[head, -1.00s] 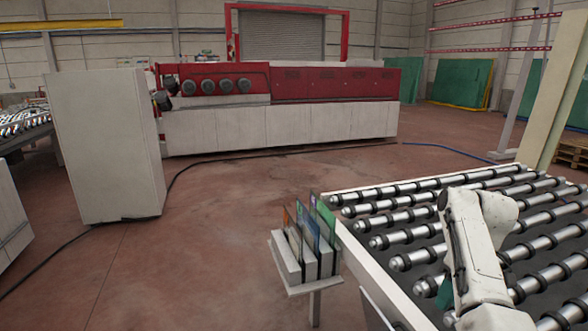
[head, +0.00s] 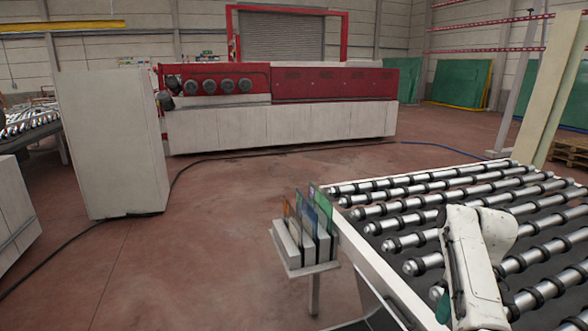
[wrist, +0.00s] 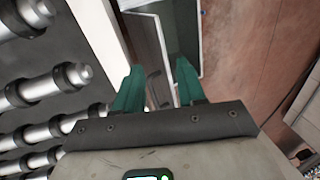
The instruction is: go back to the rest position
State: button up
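My gripper (wrist: 160,68) shows in the wrist view with its two green fingers apart and nothing visible between them. It points past the white side rail of a roller table (wrist: 98,38). In the head view my white arm is folded over the near part of the roller table (head: 345,232) at the lower right. Only a bit of green, likely a finger, shows beside the arm there; the rest of the gripper is hidden.
A small stand (head: 312,268) holding several upright glass pieces (head: 312,212) is close to the table's left side. A white cabinet (head: 112,145) stands at the left. A long red and white machine (head: 285,105) stands behind. Reddish floor (head: 220,220) between them is mostly open.

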jog(key=s+a+f+m+h+b, duration=0.1)
jog(key=s+f+b, duration=0.1)
jog(key=s+f, duration=0.8)
jog(key=s+a+f+m+h+b, duration=0.1)
jog(key=s+f+b, duration=0.2)
jog(key=s+f, duration=0.7)
jog(key=s+a+f+t+b, duration=0.1)
jog(key=s+a+f+b, duration=0.1)
jog(key=s, duration=0.8)
jog(key=s+a+f+m+b, duration=0.1)
jog(key=s+a+f+b, duration=0.1)
jog(key=s, duration=0.9)
jog(key=shift+s+a+f+m+t, duration=0.15)
jog(key=shift+a+f+m+t, duration=0.2)
jog(key=shift+a+f, duration=0.5)
jog(key=shift+d+f, duration=0.1)
